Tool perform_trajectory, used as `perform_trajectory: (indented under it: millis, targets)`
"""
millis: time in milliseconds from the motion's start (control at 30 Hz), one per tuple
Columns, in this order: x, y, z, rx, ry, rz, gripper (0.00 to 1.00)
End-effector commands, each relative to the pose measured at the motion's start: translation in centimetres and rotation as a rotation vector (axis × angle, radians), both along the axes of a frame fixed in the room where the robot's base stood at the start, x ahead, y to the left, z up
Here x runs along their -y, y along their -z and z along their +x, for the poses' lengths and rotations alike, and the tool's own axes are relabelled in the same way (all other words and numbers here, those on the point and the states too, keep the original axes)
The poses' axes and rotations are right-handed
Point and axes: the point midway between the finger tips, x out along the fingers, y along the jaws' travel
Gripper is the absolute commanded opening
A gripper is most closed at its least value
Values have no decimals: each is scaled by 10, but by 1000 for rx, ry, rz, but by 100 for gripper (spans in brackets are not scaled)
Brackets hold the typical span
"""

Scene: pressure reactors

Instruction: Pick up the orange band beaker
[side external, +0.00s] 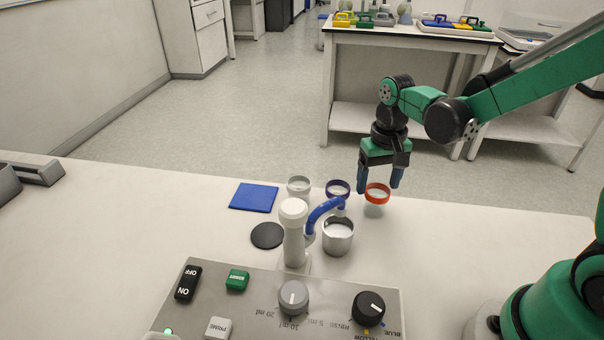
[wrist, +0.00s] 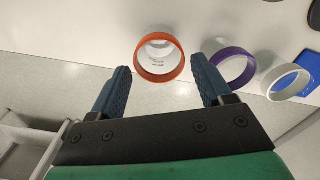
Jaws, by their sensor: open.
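The orange band beaker (side external: 377,193) stands on the white table near its far edge. In the wrist view the orange band beaker (wrist: 160,58) shows its open rim between the two fingertips and a little beyond them. My gripper (side external: 379,186) is open, with its blue fingers pointing down at the beaker. In the wrist view my gripper (wrist: 166,78) has a finger to each side of the beaker, with gaps between, and holds nothing. From these views I cannot tell how far the fingertips reach down beside the beaker.
A purple band beaker (side external: 338,189) stands close to the left, and a plain grey-white beaker (side external: 299,187) beyond it. A metal cup (side external: 337,236) sits under the blue spout (side external: 322,211) of a white dispenser (side external: 293,232). The table to the right is clear.

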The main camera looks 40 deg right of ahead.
Motion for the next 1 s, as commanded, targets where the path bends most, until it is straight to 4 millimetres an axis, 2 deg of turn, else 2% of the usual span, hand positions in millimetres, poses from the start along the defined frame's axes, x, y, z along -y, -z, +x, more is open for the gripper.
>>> perform_trajectory:
  millis: [300, 467, 700, 767, 933, 967, 1000]
  targets:
    - [0, 38, 0, 3, 0, -1, 72]
    - [0, 45, 0, 4, -1, -2, 72]
    - [0, 46, 0, 4, -1, -2, 72]
    - [0, 46, 0, 4, -1, -2, 58]
    - [0, 46, 0, 4, -1, -2, 10]
    - [0, 46, 0, 4, -1, -2, 5]
    - [0, 46, 0, 4, -1, -2, 5]
